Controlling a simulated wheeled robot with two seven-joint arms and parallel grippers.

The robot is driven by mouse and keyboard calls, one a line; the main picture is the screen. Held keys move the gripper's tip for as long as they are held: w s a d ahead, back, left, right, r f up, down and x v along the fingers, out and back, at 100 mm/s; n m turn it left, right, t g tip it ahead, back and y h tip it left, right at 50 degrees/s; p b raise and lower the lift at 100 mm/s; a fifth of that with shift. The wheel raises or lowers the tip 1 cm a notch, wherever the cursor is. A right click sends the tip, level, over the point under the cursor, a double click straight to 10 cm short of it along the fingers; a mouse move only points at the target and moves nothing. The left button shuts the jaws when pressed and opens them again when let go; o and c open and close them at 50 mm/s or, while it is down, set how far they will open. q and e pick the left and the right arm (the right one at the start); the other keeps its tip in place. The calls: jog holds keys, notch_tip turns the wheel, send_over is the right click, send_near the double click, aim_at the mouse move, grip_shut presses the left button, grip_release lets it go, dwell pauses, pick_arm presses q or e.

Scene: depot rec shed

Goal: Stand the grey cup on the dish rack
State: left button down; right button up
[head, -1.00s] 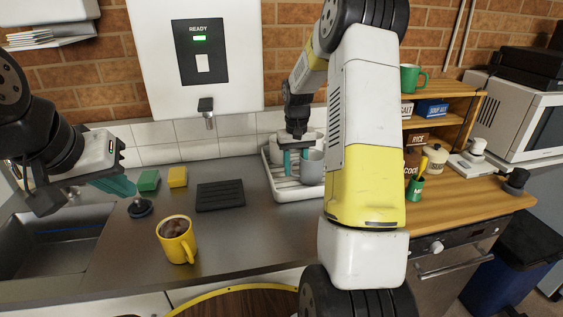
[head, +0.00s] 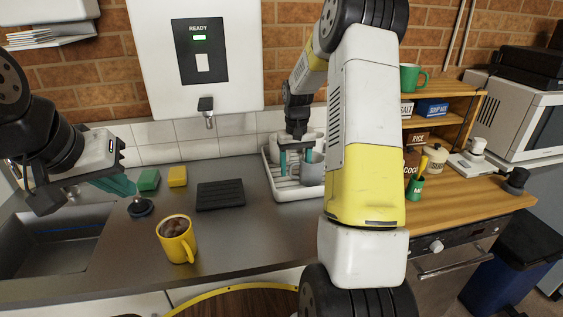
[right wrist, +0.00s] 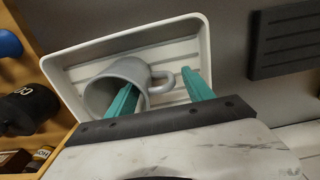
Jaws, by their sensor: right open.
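The grey cup (head: 313,172) is on the white dish rack (head: 299,194) and looks upright in the head view, partly behind my right arm. In the right wrist view the cup (right wrist: 105,88) rests inside the rack (right wrist: 190,28), its handle between the teal fingers. My right gripper (head: 296,160) is open at the cup; in the right wrist view (right wrist: 160,92) one finger overlaps the cup's mouth and the other is beyond the handle. Whether a finger touches the cup is unclear. My left gripper (head: 118,185) hangs near the sink; its finger gap is unclear.
Pale cups (head: 276,148) stand at the rack's back. A yellow mug (head: 177,240) with dark contents, a black ribbed mat (head: 220,195), a green sponge (head: 148,180) and a yellow sponge (head: 177,177) are on the counter. Wooden shelves (head: 455,120) stand right.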

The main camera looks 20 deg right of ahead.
notch_tip(320, 180, up, 11)
jog(key=shift+r, duration=0.2)
jog(key=s+a+r+t, duration=0.1)
jog(key=s+a+r, duration=0.25)
jog(key=s, duration=0.25)
jog(key=s+a+r+t+y, duration=0.1)
jog(key=s+a+r+t, duration=0.1)
jog(key=s+r, duration=0.3)
jog(key=s+a+r+t, duration=0.1)
jog(key=s+a+r, duration=0.15)
jog(key=s, duration=0.45)
jog(key=s+a+f+n+t+y, duration=0.1)
jog(key=s+a+f+t, duration=0.1)
jog(key=s, duration=0.7)
jog(key=shift+a, duration=0.65)
jog(key=shift+s, duration=0.1)
